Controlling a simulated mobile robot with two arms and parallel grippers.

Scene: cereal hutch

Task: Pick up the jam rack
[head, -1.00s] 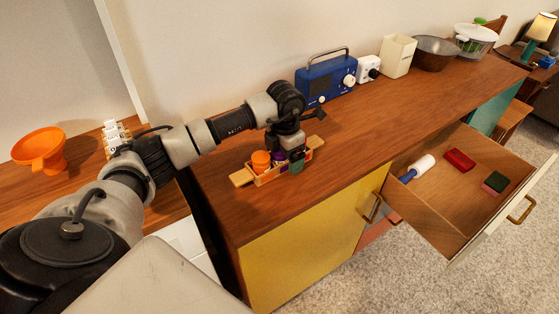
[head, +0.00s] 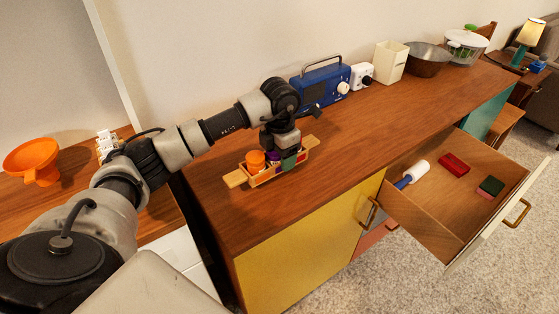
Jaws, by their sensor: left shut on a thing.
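The jam rack (head: 236,179) is a small light-wood tray with a handle tab at each end, on or just above the wooden counter near its left front. It holds an orange-lidded jar (head: 255,159), a purple-lidded jar (head: 273,157) and a green item. My left gripper (head: 286,153) points down over the rack's middle and is shut on it. The fingertips are partly hidden by the jars. I cannot tell whether the rack is clear of the counter. My right gripper is out of view.
Behind the rack stand a blue radio (head: 322,84), a white device (head: 361,75), a cream container (head: 391,62) and a brown bowl (head: 427,60). An open drawer (head: 440,233) juts out at the right. An orange funnel (head: 34,158) is at left. The counter's middle is bare.

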